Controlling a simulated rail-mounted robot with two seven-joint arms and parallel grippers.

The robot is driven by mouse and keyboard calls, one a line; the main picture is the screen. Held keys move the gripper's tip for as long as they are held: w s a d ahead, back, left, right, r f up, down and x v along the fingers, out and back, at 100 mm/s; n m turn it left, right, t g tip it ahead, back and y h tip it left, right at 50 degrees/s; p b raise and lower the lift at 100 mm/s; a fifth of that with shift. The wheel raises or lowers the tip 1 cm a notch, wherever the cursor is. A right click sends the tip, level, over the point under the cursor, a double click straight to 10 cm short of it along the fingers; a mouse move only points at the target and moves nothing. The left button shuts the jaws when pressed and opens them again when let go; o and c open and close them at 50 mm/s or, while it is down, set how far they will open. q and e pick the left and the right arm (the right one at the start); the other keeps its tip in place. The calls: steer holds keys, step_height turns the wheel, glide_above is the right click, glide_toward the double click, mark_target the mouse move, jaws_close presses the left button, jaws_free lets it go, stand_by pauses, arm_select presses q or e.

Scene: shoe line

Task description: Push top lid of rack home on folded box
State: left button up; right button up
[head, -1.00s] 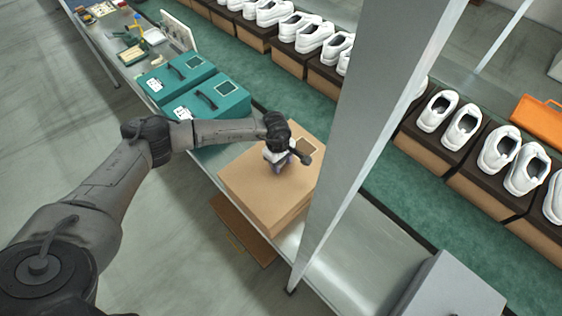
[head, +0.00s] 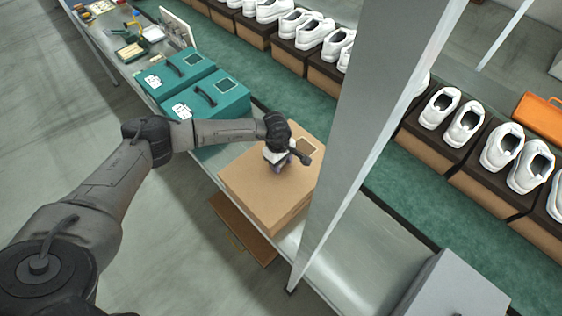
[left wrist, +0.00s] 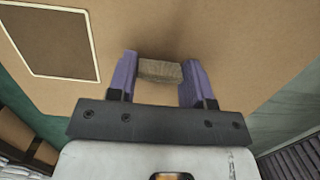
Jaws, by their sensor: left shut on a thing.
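In the left wrist view, the purple fingers of my left gripper (left wrist: 160,72) are shut on a small grey-brown block (left wrist: 160,71) at the lid's surface. The lid (left wrist: 230,40) fills most of that view, with its label (left wrist: 52,40) at the upper left. Whether the lid sits fully down cannot be told. My right gripper is not in view.
Two teal boxes with handles (head: 208,100) stand behind the brown box on the bench. A grey metal post (head: 375,110) rises close to its right. White shoes on boxes (head: 465,125) line the green belt (head: 400,185). A brown board (head: 241,228) lies below the bench edge.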

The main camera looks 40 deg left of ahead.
arm_select(q)
steer(key=shift+f+b, duration=0.75)
steer(key=shift+f, duration=0.15)
steer(key=o, duration=0.9)
steer(key=r, duration=0.4)
steer(key=a+r, duration=0.1)
steer(key=r, duration=0.8)
steer(key=shift+w+a+r, duration=0.1)
steer(key=shift+a+r, duration=0.25)
steer(key=shift+r, duration=0.05)
